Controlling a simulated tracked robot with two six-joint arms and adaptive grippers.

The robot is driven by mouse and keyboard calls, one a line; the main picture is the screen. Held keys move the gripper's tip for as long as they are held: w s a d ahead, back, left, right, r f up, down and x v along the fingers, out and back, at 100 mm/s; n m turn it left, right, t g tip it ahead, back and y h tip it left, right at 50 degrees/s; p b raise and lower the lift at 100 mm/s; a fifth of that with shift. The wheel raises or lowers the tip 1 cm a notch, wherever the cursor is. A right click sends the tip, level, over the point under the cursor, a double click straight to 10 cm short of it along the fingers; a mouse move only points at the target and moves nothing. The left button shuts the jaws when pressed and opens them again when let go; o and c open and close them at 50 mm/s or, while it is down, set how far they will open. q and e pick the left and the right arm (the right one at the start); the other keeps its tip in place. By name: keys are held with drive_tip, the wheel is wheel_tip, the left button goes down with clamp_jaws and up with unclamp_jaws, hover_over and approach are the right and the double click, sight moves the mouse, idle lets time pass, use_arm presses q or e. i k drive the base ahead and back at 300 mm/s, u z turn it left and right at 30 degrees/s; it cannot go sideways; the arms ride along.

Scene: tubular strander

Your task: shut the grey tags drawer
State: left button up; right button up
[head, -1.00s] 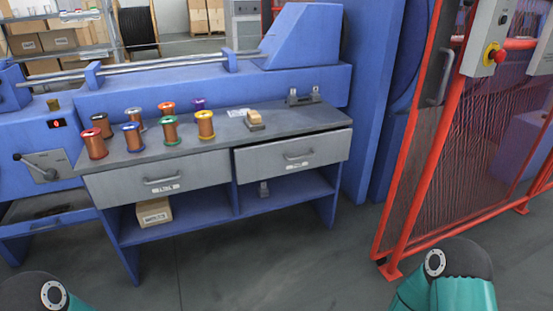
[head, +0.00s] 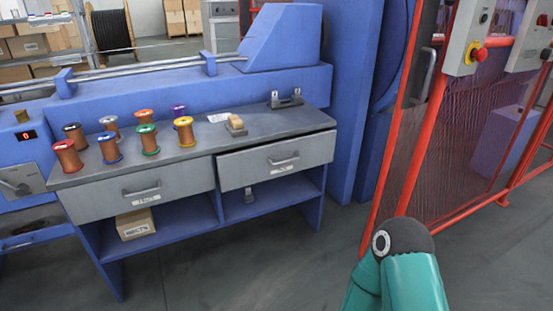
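A workbench with a grey top (head: 205,145) holds two grey drawers side by side. The right drawer (head: 275,164) stands slightly out, with a dark gap along its top edge and its front proud of the left one. The left drawer (head: 140,194) looks shut. Each has a bar handle and a small white label. The labels are too small to read, so I cannot tell from them which is the tags drawer. Neither of my grippers is in view; only a teal part of my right arm shows at the lower right.
Several wire spools (head: 110,148) and a small block (head: 236,125) stand on the benchtop. A cardboard box (head: 135,224) sits on the lower shelf. A red-framed mesh guard (head: 425,150) stands at the right. The floor (head: 230,265) before the bench is clear.

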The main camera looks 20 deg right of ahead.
sight(237, 168)
drive_tip(key=i, duration=0.9)
drive_tip(key=z, duration=0.05)
